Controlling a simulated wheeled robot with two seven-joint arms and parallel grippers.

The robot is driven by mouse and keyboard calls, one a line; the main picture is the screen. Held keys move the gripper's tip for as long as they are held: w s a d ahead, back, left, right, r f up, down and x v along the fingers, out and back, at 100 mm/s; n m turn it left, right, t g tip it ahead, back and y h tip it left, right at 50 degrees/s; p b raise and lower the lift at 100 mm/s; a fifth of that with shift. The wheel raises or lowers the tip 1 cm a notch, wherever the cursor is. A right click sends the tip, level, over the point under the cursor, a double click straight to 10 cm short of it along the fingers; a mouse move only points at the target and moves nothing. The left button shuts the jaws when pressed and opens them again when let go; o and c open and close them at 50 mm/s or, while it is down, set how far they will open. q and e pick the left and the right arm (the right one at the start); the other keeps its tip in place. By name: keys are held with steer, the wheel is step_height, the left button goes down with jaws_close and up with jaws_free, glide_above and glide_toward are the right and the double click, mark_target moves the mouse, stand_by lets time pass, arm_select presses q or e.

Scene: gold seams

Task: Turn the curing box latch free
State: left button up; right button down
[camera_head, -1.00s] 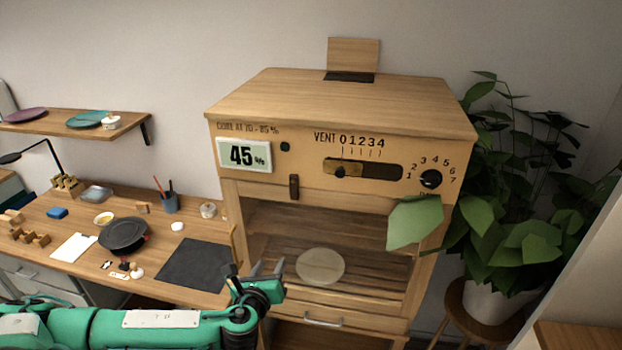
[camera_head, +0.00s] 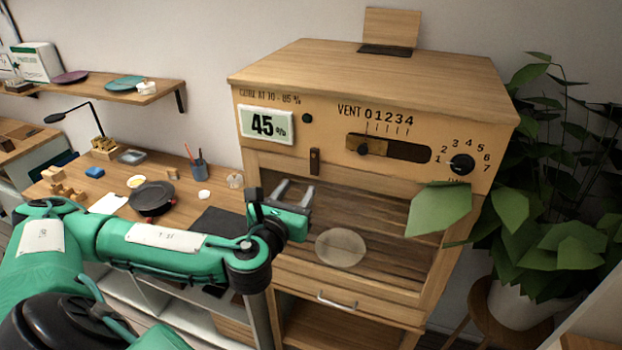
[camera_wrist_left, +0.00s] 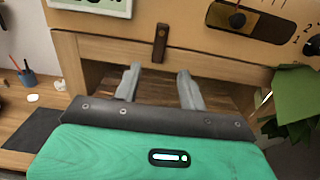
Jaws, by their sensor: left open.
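The wooden curing box (camera_head: 340,70) stands at the centre right of the head view. Its latch (camera_head: 314,161) is a small dark wooden bar, upright at the top of the front opening, below the display. In the left wrist view the latch (camera_wrist_left: 160,43) is ahead of the fingers and a little above them. My left gripper (camera_head: 292,187) is open and empty, just below the latch and apart from it. Its two grey fingers (camera_wrist_left: 158,75) point towards the box front, with the latch roughly between their lines. My right gripper is not in view.
The display (camera_head: 266,124) reads 45. A vent slider (camera_head: 364,149) and a dial (camera_head: 461,163) are on the panel. A plant's leaves (camera_head: 440,209) overlap the box's right side. A desk with a black pan (camera_head: 152,198) and small items is at left.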

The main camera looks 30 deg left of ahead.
mark_target(314, 165)
arm_select(q)
steer(key=p+x, duration=0.4)
steer(key=x, duration=0.4)
steer(key=shift+r, duration=0.15)
steer(key=shift+w+a, duration=0.1)
steer(key=shift+w, duration=0.25)
jaws_close()
